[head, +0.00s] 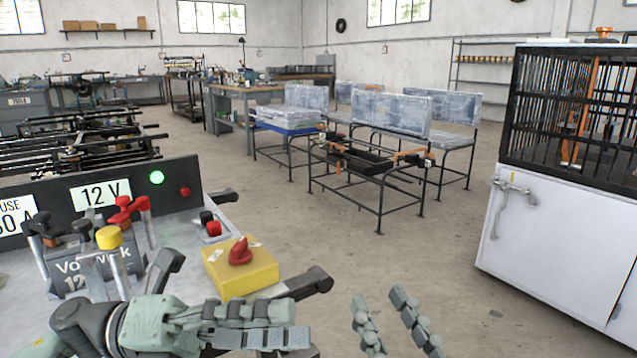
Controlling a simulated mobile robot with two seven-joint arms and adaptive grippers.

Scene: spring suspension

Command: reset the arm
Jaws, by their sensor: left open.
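My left gripper (300,322) is at the bottom of the head view, in front of a control bench. Its two segmented fingers point right, apart and with nothing between them. My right gripper (379,298) shows at the bottom edge, right of the left one. Its two fingers point up, spread apart and empty; its palm is out of view. Both grippers appear free of the bench parts. The control bench panel (128,199) carries a 12 V label and a lit green lamp (157,178). The frame does not show which arm the task means.
A yellow box (247,274) with a red knob (240,251) sits on the bench, near several levers. A white cabinet (560,245) with a black cage stands at right. A black metal frame (380,205) stands mid-floor, before padded benches. The floor (400,255) between is clear.

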